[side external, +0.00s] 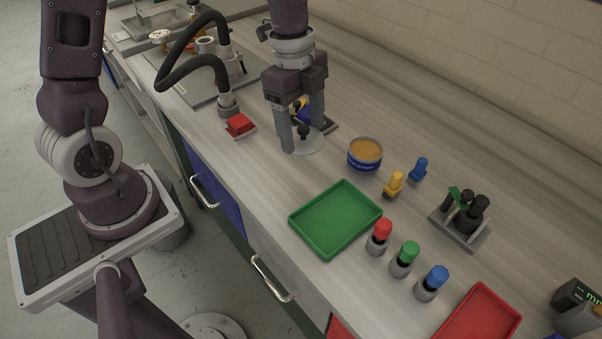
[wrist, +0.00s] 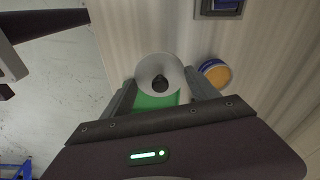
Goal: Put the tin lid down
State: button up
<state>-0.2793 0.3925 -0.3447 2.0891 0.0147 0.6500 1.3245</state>
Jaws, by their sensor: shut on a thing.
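The tin lid is a pale grey disc (side external: 308,147) with a black knob in its middle. My gripper (side external: 303,137) points down, with its fingers spread at opposite sides of the lid, shut on it. In the wrist view the lid (wrist: 150,66) sits between the fingertips (wrist: 161,80), knob facing the camera. The lid looks roughly level; its height above the bench is hard to tell. The blue tin (side external: 365,160) stands open to the lid's right, orange-yellow inside. It also shows in the wrist view (wrist: 216,74).
A green tray (side external: 336,218) lies nearer the front edge, with several coloured-cap bottles (side external: 403,259) beside it. A red block (side external: 239,125) is left of my gripper. Bench around the tin's far side is clear.

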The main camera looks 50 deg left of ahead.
aim_at(297, 180)
jog(key=s+f, duration=0.2)
jog(key=shift+a+f, duration=0.15)
jog(key=shift+f, duration=0.15)
jog(key=f, duration=0.8)
jog(key=shift+w, duration=0.2)
jog(key=o, duration=1.3)
jog(key=shift+o, duration=0.2)
